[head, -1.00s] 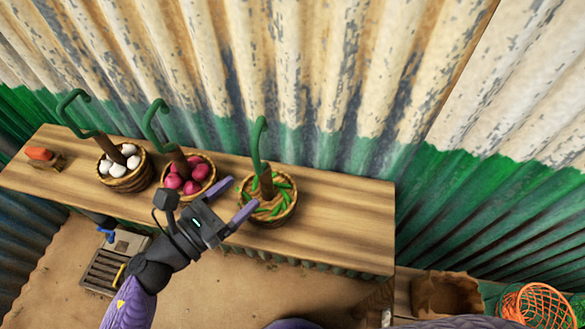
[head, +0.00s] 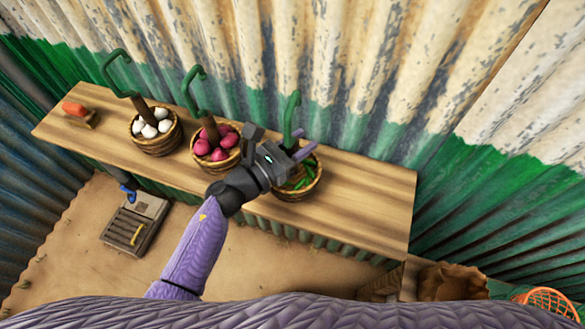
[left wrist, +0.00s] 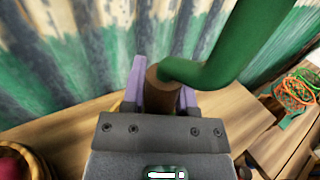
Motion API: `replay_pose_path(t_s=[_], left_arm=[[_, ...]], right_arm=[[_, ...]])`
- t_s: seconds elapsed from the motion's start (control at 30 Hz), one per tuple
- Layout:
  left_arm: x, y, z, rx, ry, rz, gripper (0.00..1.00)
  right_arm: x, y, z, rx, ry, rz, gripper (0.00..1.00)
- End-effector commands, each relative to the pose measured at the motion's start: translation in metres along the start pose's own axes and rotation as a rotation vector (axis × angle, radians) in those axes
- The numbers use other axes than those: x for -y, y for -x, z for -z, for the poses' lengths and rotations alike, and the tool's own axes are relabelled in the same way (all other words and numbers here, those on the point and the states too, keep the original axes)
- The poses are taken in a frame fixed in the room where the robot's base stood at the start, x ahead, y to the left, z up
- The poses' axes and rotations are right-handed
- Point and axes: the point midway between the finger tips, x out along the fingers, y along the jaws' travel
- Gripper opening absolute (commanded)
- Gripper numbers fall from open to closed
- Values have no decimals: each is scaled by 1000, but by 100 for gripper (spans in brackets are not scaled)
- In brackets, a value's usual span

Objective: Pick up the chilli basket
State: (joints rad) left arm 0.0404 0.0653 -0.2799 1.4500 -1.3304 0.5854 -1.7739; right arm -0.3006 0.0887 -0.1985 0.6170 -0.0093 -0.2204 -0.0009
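The chilli basket (head: 302,193) is a round wicker basket of green chillies on the wooden counter, at the right end of a row of baskets. A brown post rises from it to a green hooked handle (head: 291,112). My left gripper (head: 304,142) is over the basket and hides part of it. In the left wrist view, its purple fingers (left wrist: 163,92) are close on both sides of the brown post (left wrist: 158,88) just below the green handle (left wrist: 235,55), and appear shut on it. The basket appears to rest on the counter. My right gripper is out of view.
A basket of pink-red vegetables (head: 217,163) stands just left, then a basket of white ones (head: 155,145); both have hooked handles. The wooden counter (head: 365,195) is clear at right. A corrugated wall (head: 350,130) stands close behind. An orange basket (head: 550,300) is at lower right.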

Motion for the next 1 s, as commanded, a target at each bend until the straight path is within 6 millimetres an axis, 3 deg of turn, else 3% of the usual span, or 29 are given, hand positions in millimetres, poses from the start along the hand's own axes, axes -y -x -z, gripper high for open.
replay_pose_path(t_s=[0.03,0.13,1.0], left_arm=[[0,0,0,0,0,0,20],[0,0,0,0,0,0,0],[0,0,0,0,0,-1,0]], right_arm=[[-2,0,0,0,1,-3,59],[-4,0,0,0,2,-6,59],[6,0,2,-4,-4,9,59]])
